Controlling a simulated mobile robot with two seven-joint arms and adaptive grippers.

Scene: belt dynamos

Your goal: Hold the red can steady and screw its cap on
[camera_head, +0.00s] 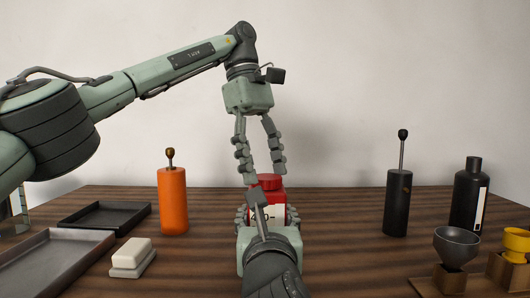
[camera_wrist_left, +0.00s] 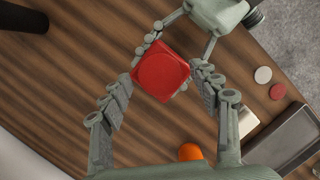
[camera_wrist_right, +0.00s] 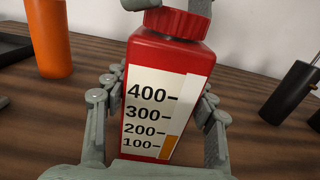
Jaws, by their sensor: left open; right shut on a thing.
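The red can (camera_wrist_right: 170,60) stands upright on the table with a measuring scale on its white label (camera_wrist_right: 153,115). My right gripper (camera_head: 267,218) is shut around its sides, low down. The ridged red cap (camera_wrist_right: 176,22) sits on top of the can; it also shows in the head view (camera_head: 268,180). How tightly it sits cannot be told. My left gripper (camera_head: 265,175) is open, pointing down from above with its fingertips on either side of the cap. In the left wrist view, the can's red top (camera_wrist_left: 160,72) lies between the open fingers.
An orange cylinder (camera_head: 172,200) and dark trays (camera_head: 105,217) stand left, with a white block (camera_head: 132,254) in front. A black pump bottle (camera_head: 397,203), a black bottle (camera_head: 468,196) and a grey funnel (camera_head: 456,245) stand right.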

